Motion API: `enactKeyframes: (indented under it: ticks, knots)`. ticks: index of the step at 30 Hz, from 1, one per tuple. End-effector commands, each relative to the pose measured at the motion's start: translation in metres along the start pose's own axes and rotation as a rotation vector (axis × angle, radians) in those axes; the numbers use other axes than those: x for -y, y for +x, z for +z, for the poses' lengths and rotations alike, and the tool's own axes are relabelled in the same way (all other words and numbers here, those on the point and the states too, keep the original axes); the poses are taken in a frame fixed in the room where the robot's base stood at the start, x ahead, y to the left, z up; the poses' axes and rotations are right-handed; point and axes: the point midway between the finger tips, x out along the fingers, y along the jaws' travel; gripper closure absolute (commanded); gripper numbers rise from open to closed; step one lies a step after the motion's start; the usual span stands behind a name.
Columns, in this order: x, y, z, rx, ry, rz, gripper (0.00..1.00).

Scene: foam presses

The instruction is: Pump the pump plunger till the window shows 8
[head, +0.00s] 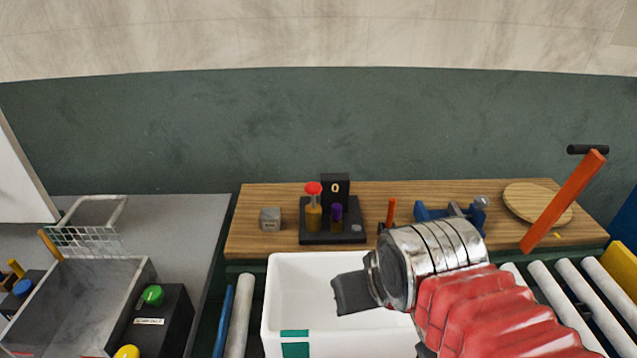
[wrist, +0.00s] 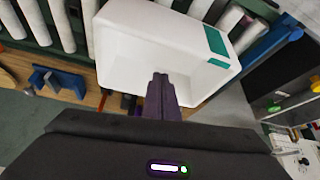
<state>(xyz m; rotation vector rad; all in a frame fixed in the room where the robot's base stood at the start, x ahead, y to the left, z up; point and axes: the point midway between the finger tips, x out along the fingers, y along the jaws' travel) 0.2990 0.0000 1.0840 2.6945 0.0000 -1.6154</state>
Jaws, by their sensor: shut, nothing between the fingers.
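The pump stands on a black base (head: 318,236) on the wooden bench. Its plunger has a red cap (head: 313,188) above an amber body (head: 313,216), and the cap stands raised. A dark upright block behind it carries the window (head: 335,188), which reads 0. A small purple-topped piece (head: 337,211) sits on the same base beside the amber body. My gripper (head: 345,293) is over the white bin, in front of and below the pump in the picture, apart from it. In the wrist view its fingers (wrist: 161,88) are together and empty.
The white bin (head: 290,262) stands before the bench, among rollers (head: 590,290). A grey cube (head: 270,219) lies left of the pump. An orange peg (head: 391,210), a blue vise (head: 440,211) and an orange lever (head: 565,200) are to the right.

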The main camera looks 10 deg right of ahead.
Motion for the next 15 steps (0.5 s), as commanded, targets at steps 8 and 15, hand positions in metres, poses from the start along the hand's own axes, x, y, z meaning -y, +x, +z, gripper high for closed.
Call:
enactKeyframes:
  ticks: [8, 15]
  knots:
    - [0.0, 0.0, 0.0, 0.0, 0.0, 0.0, 1.0]
    - [0.0, -0.004, -0.01, 0.011, 0.013, -0.001, 1.0]
